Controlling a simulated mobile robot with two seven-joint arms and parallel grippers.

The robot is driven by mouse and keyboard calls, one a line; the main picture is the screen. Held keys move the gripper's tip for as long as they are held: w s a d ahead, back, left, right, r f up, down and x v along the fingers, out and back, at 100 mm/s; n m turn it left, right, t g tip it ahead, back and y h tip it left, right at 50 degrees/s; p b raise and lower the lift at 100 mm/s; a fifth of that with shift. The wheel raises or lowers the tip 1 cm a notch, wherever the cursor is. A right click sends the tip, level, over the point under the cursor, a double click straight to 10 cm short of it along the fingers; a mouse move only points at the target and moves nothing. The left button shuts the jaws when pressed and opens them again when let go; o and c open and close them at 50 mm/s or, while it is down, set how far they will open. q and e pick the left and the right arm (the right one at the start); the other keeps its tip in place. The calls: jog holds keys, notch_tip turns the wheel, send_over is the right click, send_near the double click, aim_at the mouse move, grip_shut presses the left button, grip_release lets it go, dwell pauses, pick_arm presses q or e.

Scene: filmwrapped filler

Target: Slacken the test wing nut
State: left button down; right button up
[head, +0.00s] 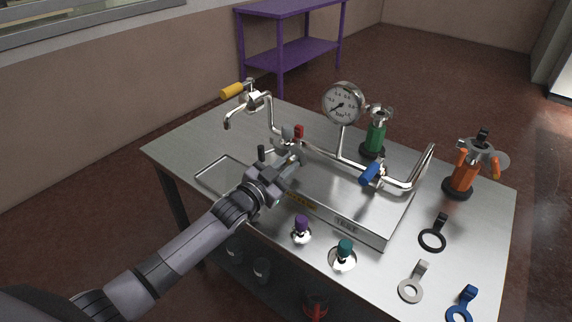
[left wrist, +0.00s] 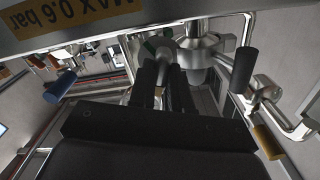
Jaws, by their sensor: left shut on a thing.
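My left gripper (head: 296,159) reaches in from the lower left to the pipe assembly on the steel bench. It is shut at the fitting below the red-handled valve (head: 299,131). In the left wrist view its two dark fingers (left wrist: 165,85) close together in front of a silver fitting (left wrist: 198,55). The wing nut between the fingers is mostly hidden by them, so its turn cannot be made out. My right gripper is not in view.
A pressure gauge (head: 343,103) stands behind the pipe, with a blue handle (head: 371,173) to its right. A green-bodied fitting (head: 376,137) and an orange one (head: 463,175) stand on the bench. Purple-capped (head: 301,226) and teal-capped (head: 345,247) pieces and several rings lie in front.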

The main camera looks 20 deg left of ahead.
pick_arm(q)
jog(key=shift+w+r, duration=0.1)
jog(key=shift+r, duration=0.15)
jog(key=c, duration=1.1)
grip_release()
jog(key=shift+o, duration=0.2)
jog(key=shift+f, duration=0.15)
jog(key=v, duration=0.7)
